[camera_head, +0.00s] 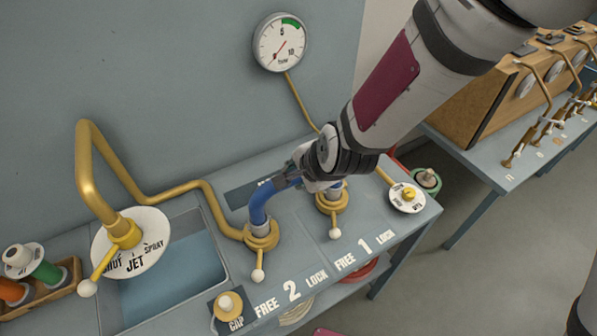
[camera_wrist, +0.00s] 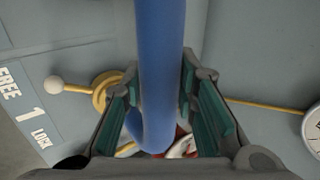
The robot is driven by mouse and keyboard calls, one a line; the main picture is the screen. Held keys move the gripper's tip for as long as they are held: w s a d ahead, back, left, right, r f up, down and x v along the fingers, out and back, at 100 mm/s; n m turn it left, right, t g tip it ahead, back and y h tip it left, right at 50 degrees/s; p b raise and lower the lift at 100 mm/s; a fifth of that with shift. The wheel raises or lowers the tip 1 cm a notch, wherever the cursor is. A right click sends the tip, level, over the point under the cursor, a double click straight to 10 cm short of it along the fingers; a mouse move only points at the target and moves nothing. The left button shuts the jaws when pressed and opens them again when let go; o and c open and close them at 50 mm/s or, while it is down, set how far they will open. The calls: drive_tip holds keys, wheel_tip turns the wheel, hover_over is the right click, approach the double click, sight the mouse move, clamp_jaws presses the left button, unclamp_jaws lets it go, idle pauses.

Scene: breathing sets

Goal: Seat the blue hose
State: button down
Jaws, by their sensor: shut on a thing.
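The blue hose (camera_head: 258,206) stands in the brass collar (camera_head: 262,236) marked 2 and curves up to the right to my gripper (camera_head: 296,176). A blue part (camera_head: 334,189) also shows at the brass collar (camera_head: 332,204) marked 1, mostly behind my gripper. I cannot tell how deep either end sits. In the wrist view the hose (camera_wrist: 160,50) runs between the two teal-padded fingers, and my gripper (camera_wrist: 157,85) is shut on it. The lever knob (camera_head: 257,275) of collar 2 and the lever knob (camera_head: 335,233) of collar 1 both point toward the front edge.
A pressure gauge (camera_head: 280,42) hangs on the wall behind. A bent brass pipe (camera_head: 172,192) and a spray/jet dial (camera_head: 146,246) stand left, over a blue basin (camera_head: 180,275). A yellow CAP knob (camera_head: 228,304) is at the front. A second bench (camera_head: 505,160) stands right.

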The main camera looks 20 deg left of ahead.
drive_tip(key=shift+f, duration=0.2)
drive_tip(key=c, duration=1.2)
unclamp_jaws()
drive_tip(key=shift+f, duration=0.1)
drive_tip(key=v, duration=1.2)
